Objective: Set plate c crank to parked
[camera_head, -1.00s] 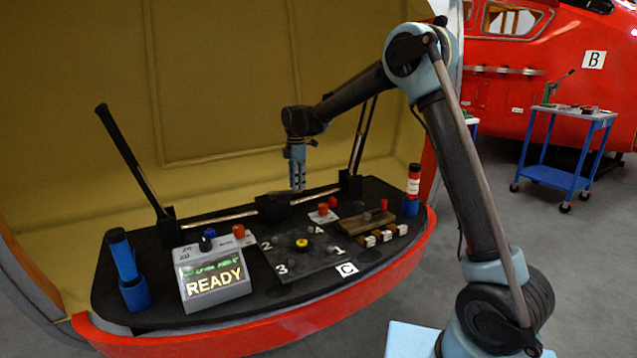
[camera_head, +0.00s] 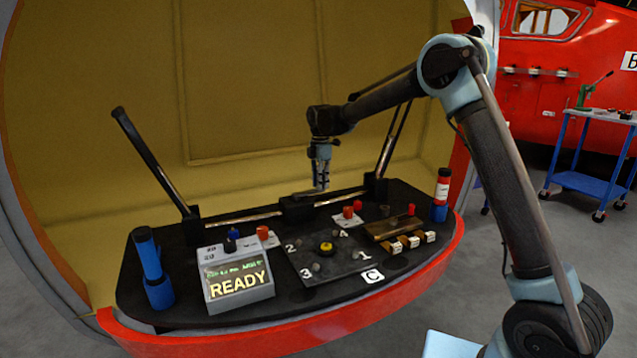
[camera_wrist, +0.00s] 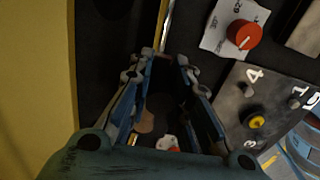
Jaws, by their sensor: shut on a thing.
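My gripper (camera_head: 321,187) points down over the back middle of the black shelf, just right of the black centre block (camera_head: 297,210) on the rod linkage. A white "C" label (camera_head: 372,276) is at the shelf's front. A square dark plate (camera_head: 345,268) beside it has corners numbered 1 to 4 and a yellow centre knob (camera_head: 326,248).
A grey console (camera_head: 238,292) reads READY. Two wiper-like arms stand up, left (camera_head: 155,160) and right (camera_head: 388,150). A blue cylinder (camera_head: 152,268) stands at left, a red-and-blue one (camera_head: 441,195) at right. A red knob (camera_wrist: 243,34) lies near the gripper.

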